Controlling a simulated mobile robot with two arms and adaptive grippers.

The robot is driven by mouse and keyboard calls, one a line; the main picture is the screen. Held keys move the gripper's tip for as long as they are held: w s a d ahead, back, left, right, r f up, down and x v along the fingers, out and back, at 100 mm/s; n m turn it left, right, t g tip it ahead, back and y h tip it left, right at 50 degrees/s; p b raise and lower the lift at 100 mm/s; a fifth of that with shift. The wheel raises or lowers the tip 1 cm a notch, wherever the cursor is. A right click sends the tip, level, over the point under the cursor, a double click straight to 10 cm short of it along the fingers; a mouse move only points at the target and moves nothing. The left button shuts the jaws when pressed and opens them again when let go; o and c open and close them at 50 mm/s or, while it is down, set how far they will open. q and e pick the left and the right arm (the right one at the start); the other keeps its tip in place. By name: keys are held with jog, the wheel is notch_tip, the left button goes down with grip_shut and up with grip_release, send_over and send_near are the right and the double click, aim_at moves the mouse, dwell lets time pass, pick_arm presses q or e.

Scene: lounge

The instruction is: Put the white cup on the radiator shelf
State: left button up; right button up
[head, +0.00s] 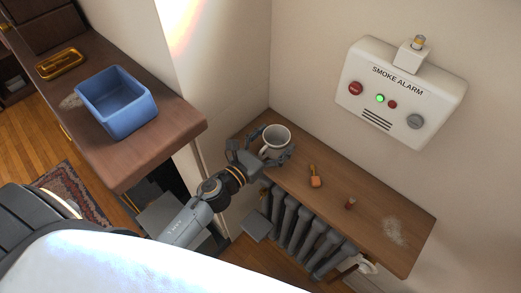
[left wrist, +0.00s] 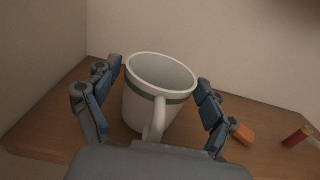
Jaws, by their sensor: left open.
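The white cup (head: 275,141) stands upright at the left end of the wooden radiator shelf (head: 370,209), close to the wall corner. In the left wrist view the cup (left wrist: 155,95) shows a dark green band under its rim, and its handle points toward my gripper. My left gripper (head: 272,152) is open, with one finger on each side of the cup. In the left wrist view the left gripper (left wrist: 160,100) shows a gap at the right finger; whether the left finger touches the cup is unclear. My right gripper is not in view.
An orange-brown brush-like object (head: 315,177), a small red cylinder (head: 350,203) and a pale powdery patch (head: 394,231) lie along the shelf. A smoke alarm box (head: 400,90) hangs above. A blue bin (head: 117,103) and brass tray (head: 60,64) sit on the left counter (head: 160,140).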

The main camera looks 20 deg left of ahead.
aim_at(259, 156)
pick_arm(q)
jog(key=b+v, duration=0.2)
jog(key=v, duration=0.3)
jog(key=b+v, duration=0.1)
jog(key=v, duration=0.4)
jog(key=shift+s+a+f+b, duration=0.1)
jog(key=shift+s+f+b, duration=0.1)
jog(key=shift+s+b, duration=0.15)
jog(key=shift+s+a+r, duration=0.2)
jog(key=shift+s, duration=0.3)
jog(key=s+a+f+n+g+y, duration=0.25)
jog(key=f+n, duration=0.45)
jog(key=f, duration=0.5)
jog(key=s+a+f+n+g+y, duration=0.1)
jog(key=s+f+n+g, duration=0.15)
jog(key=f+n, duration=0.75)
jog(key=s+a+f+n+g+y, duration=0.25)
jog(key=f+n, duration=0.25)
jog(key=f, duration=0.9)
jog(key=s+d+f+n+g, duration=0.1)
jog(key=s+f+n+g, duration=0.3)
jog(key=s+f+n, duration=0.3)
jog(key=s+f+n+g, duration=0.4)
jog(key=s+f+n, duration=0.4)
jog(key=s, duration=0.9)
notch_tip(259, 156, down, 2)
jog(key=shift+s+d+f+n, duration=0.1)
jog(key=shift+s+d+n, duration=0.15)
jog(key=shift+d+n, duration=0.1)
jog(key=shift+g, duration=0.25)
